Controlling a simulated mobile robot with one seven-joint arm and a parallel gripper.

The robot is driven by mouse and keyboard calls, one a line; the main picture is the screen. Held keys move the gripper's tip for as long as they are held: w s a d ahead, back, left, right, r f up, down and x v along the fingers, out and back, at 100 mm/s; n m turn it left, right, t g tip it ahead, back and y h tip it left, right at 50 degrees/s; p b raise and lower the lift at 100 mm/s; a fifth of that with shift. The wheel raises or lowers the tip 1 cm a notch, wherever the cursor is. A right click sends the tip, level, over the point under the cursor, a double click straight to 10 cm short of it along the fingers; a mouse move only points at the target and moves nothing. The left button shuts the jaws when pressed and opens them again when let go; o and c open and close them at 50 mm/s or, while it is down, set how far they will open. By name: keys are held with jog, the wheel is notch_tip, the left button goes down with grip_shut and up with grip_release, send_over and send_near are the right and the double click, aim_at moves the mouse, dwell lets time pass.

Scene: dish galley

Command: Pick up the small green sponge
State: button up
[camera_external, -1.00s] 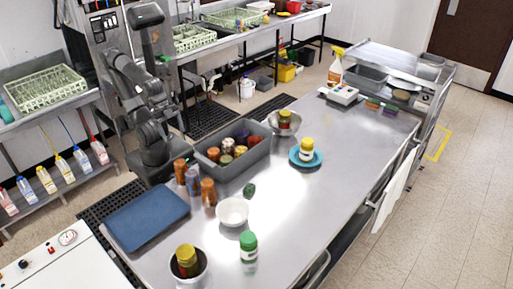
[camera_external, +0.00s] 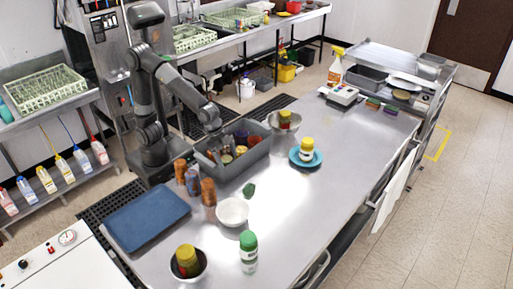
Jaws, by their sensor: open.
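A small dark green piece (camera_external: 249,190), which looks like the small green sponge, lies on the steel table between the grey bin and the white bowl. Another small block with a green top (camera_external: 373,103) lies at the table's far right end; I cannot tell its kind for sure. My gripper (camera_external: 213,132) is open at the end of my arm, above the left part of the grey bin. It is apart from the dark green piece, up and to the left of it. Its fingers are small and hard to make out.
The grey bin (camera_external: 233,171) holds several jars. Shakers (camera_external: 193,182) stand left of the white bowl (camera_external: 232,212). A green-lidded jar (camera_external: 248,246) stands in front. A teal plate (camera_external: 305,159) bears a yellow-lidded jar. The table right of the green piece is clear.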

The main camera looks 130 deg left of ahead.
send_near(249, 187)
jog(key=x, duration=0.3)
jog(key=shift+s+a+f, duration=0.1)
jog(key=shift+a+f, duration=0.1)
jog(key=shift+f, duration=0.15)
jog(key=shift+x, duration=2.6)
jog(key=shift+d, duration=0.1)
jog(key=c, duration=1.1)
